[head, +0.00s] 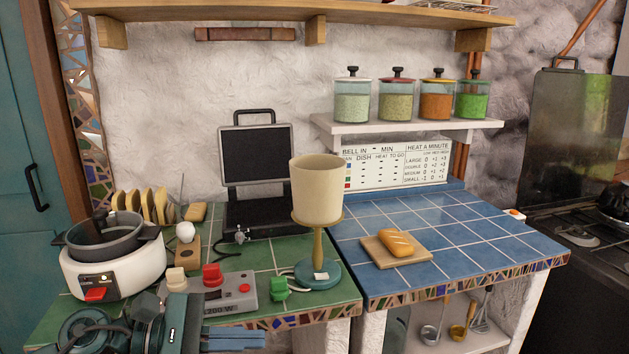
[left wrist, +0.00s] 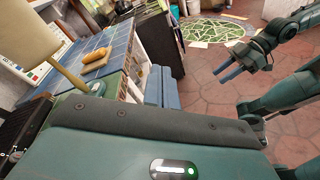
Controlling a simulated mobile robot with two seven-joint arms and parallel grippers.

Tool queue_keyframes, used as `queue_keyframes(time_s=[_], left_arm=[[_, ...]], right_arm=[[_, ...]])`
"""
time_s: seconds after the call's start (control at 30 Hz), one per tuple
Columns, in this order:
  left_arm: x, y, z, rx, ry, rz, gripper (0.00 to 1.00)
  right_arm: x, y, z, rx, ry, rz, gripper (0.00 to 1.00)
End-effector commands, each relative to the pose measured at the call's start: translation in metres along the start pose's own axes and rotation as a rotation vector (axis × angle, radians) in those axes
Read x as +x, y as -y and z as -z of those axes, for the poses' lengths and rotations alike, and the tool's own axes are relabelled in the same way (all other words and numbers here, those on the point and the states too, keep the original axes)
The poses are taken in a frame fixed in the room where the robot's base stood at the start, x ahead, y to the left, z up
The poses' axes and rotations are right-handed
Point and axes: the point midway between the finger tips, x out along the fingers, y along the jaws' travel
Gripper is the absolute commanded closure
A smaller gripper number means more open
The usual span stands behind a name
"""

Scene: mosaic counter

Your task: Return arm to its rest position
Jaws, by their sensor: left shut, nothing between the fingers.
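My left gripper (head: 236,340) is at the bottom left of the head view, in front of the green-tiled counter's front edge. Its blue fingers are together and hold nothing. They also show in the left wrist view (left wrist: 162,88), with the counter's mosaic edge to their left and the floor below. My right gripper (left wrist: 228,61) shows at the upper right of the left wrist view, over the red tiled floor. Its blue fingers look apart and empty. The right arm is not in the head view.
The green counter (head: 340,297) holds a white cooker (head: 115,280), a grey switch box (head: 235,293), a black press (head: 256,170) and a shaded lamp (head: 318,190). A bread loaf (head: 396,243) lies on a board on the blue-tiled counter (head: 480,236). Open floor (left wrist: 205,90) lies beyond the counter.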

Motion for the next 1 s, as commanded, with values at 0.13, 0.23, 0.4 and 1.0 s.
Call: queue_keyframes(time_s=[0.13, 0.23, 0.4, 1.0], left_arm=[[0.015, -0.006, -0.018, -0.795, 0.330, -0.248, 1.00], [0.007, -0.007, 0.000, -1.373, 0.554, -0.414, 1.00], [-0.015, 0.040, 0.071, -2.347, 0.976, -0.723, 1.00], [-0.029, 0.217, 0.136, 1.857, -1.003, 0.734, 1.00]], right_arm=[[-0.004, -0.001, 0.007, -0.015, 0.031, -0.009, 0.64], [-0.005, -0.002, 0.007, -0.027, 0.052, -0.015, 0.64], [-0.008, -0.003, 0.009, -0.045, 0.088, -0.025, 0.64], [-0.009, -0.006, 0.005, -0.069, 0.134, -0.037, 0.64]])
